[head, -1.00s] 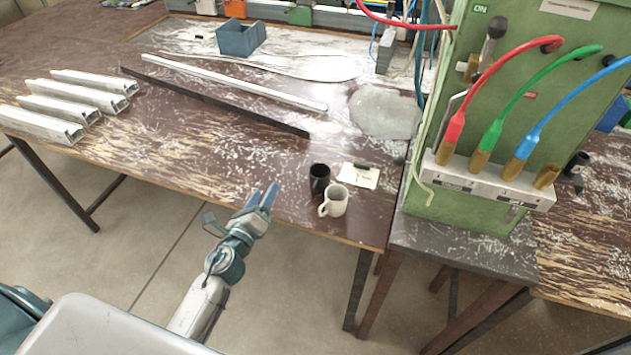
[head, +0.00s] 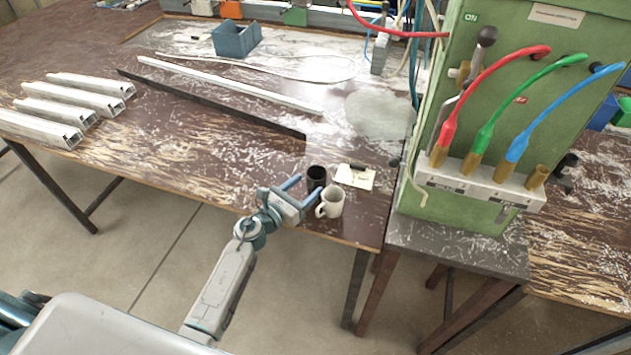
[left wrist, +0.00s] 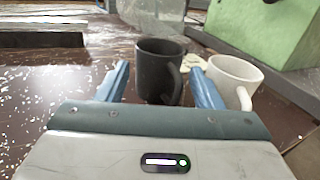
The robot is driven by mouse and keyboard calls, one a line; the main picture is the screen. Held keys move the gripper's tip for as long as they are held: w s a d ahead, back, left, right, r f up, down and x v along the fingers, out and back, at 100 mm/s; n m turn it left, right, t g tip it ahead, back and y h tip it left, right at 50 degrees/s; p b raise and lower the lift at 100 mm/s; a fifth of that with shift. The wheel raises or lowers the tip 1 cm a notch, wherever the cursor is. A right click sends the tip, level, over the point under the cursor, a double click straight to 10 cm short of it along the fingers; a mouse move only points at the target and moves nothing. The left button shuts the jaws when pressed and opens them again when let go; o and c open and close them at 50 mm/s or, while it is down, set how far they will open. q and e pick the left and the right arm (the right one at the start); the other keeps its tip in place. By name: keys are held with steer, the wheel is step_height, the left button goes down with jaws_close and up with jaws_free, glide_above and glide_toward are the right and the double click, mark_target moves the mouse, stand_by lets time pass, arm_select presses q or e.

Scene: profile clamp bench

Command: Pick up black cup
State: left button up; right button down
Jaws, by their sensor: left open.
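The black cup (head: 316,177) stands upright near the front edge of the wooden table. In the left wrist view the black cup (left wrist: 158,72) sits just beyond and between the fingertips, its handle toward the right. A white cup (head: 330,201) stands close beside it, nearer the edge; it also shows in the left wrist view (left wrist: 232,80), just outside the right finger. My left gripper (head: 305,186) is open, its fingers pointing at the black cup; it shows in the left wrist view too (left wrist: 164,84). The cup's lower part is partly hidden by a finger in the head view. My right gripper is out of view.
A green machine (head: 500,110) with coloured hoses stands at the right. Metal profiles (head: 75,100) and long bars (head: 230,84) lie left and behind. The table left of the cups is clear.

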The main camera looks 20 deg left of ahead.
mark_target(310, 183)
arm_select(q)
steer(key=x, duration=0.3)
steer(key=shift+w+d+f+p, duration=0.1)
steer(key=shift+w+f+p, duration=0.1)
steer(key=shift+w+p, duration=0.15)
steer(key=shift+s, duration=0.1)
steer(key=c, duration=1.1)
